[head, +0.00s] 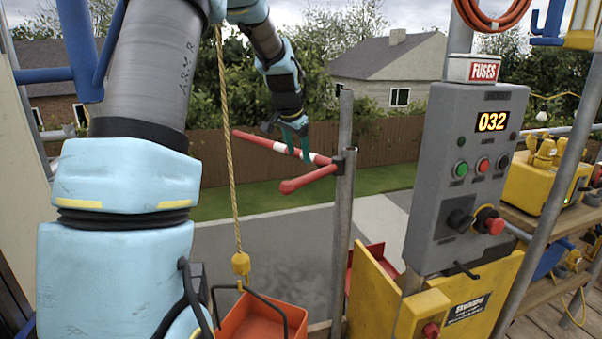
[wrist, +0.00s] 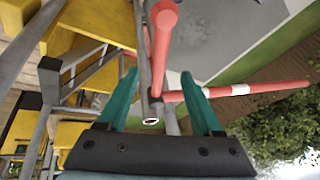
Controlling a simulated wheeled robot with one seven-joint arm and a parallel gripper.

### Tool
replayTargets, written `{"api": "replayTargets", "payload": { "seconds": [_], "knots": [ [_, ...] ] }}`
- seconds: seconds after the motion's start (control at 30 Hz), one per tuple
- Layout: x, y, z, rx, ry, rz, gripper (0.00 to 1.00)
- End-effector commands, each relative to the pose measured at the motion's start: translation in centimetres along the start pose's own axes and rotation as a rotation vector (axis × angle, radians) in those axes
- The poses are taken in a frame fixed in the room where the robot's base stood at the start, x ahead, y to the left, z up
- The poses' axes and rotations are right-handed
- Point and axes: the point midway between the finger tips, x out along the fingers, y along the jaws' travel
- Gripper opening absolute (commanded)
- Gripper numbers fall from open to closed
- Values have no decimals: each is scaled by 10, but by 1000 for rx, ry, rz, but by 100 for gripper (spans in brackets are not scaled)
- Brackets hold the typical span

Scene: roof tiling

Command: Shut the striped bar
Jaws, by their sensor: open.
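The striped bar (head: 262,141), red with white bands, reaches left from a bracket on a grey upright post (head: 344,230). A second, plain red arm (head: 305,180) ends in a rounded tip and joins the same bracket. My gripper (head: 298,150) hangs over the striped bar, near its bracket end, fingers pointing down. In the wrist view my gripper (wrist: 157,74) is open, and the plain red arm (wrist: 161,55) shows between its teal fingers. The striped bar (wrist: 262,88) runs off to the right, partly hidden by the right finger. I cannot tell whether a finger touches it.
A grey control box (head: 465,170) reading 032 stands right of the post above a yellow cabinet (head: 470,300). A rope (head: 229,150) holds an orange tray (head: 260,322) near my arm. Left of the striped bar is open air.

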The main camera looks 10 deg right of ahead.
Motion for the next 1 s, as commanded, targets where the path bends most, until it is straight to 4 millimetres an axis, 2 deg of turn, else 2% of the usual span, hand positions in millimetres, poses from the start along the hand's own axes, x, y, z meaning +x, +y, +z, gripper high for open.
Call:
{"api": "replayTargets", "payload": {
  "seconds": [0.17, 0.6, 0.8, 1.0],
  "knots": [
    [14, 0, 0, 0, -3, 2, 67],
    [89, 0, 0, -1, -3, 2, 67],
    [105, 0, 0, 0, -1, 1, 67],
    [108, 0, 0, 0, 0, 0, 67]
  ]
}}
